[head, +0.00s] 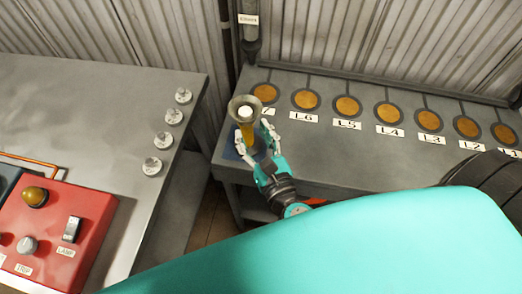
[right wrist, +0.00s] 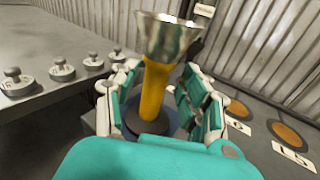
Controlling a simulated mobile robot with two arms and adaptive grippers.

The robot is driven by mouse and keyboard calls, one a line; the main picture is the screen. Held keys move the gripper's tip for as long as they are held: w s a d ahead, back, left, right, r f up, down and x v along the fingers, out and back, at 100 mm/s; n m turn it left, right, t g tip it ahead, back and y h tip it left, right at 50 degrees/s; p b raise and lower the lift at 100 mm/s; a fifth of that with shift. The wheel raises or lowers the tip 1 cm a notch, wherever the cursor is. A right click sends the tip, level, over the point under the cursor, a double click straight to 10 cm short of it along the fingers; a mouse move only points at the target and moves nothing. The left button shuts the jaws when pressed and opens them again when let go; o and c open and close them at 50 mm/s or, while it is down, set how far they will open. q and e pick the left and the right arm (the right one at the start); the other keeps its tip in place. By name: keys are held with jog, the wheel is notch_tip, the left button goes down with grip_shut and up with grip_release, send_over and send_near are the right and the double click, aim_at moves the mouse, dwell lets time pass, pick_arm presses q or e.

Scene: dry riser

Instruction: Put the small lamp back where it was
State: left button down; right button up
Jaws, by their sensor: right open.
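The small lamp (head: 246,116) has a flared metal head, a yellow handle and a dark round base. It stands upright at the near-left end of the grey bench, on or just over a blue patch (head: 231,153). In the right wrist view the lamp (right wrist: 154,88) is between the fingers of my right gripper (right wrist: 152,100). The right gripper (head: 255,140) is open, with its fingers on both sides of the yellow handle. I cannot tell whether they touch it. The lower part of the lamp is partly hidden by the fingers in the head view. My left gripper is not in view.
The grey bench (head: 330,165) carries a row of orange discs (head: 347,107) with number labels. A pipe (head: 250,35) rises behind the lamp. A second table (head: 110,100) on the left holds several small metal knobs (head: 174,117) and a red switch box (head: 60,220).

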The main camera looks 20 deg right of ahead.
jog(key=s+b, duration=0.1)
jog(key=s, duration=0.4)
jog(key=shift+s+r, duration=0.1)
dwell(0.4)
